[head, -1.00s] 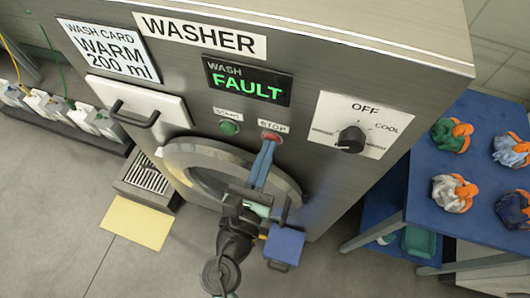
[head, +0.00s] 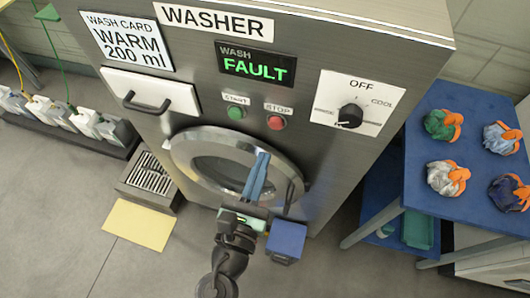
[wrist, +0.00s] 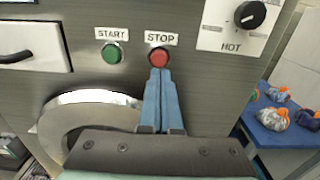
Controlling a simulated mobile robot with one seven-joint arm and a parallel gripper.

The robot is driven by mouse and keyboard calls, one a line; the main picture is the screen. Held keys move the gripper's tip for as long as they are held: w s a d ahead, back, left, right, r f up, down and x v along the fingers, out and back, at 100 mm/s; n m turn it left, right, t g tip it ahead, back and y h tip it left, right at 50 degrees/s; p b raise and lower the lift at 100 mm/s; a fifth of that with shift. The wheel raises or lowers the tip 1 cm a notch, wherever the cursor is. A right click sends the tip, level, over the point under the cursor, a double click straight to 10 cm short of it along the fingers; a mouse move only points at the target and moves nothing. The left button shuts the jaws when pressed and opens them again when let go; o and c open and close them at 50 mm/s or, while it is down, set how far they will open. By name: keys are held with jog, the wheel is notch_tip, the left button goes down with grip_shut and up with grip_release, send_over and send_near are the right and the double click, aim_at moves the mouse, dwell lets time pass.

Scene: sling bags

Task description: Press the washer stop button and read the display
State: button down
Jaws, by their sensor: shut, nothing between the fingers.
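The washer (head: 330,42) shows a lit display (head: 256,65) reading "WASH FAULT" in green. The red stop button (head: 276,122) sits under its STOP label, to the right of the green start button (head: 236,112). In the wrist view the red stop button (wrist: 159,58) shows just above the fingertips. My gripper (head: 261,160) has blue fingers held shut and empty. In the head view it is in front of the round door, below the stop button and apart from it. In the wrist view the gripper (wrist: 161,75) points up at the button.
A dial (head: 350,115) is right of the buttons, and a drawer (head: 150,100) with a handle is left. A blue table (head: 470,125) with several bagged bundles stands at the right. A yellow mat (head: 140,223) and floor grate (head: 152,178) lie at lower left.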

jog(key=b+v, duration=0.1)
jog(key=v, duration=0.5)
jog(key=shift+f+b, duration=0.3)
jog(key=shift+a, duration=0.1)
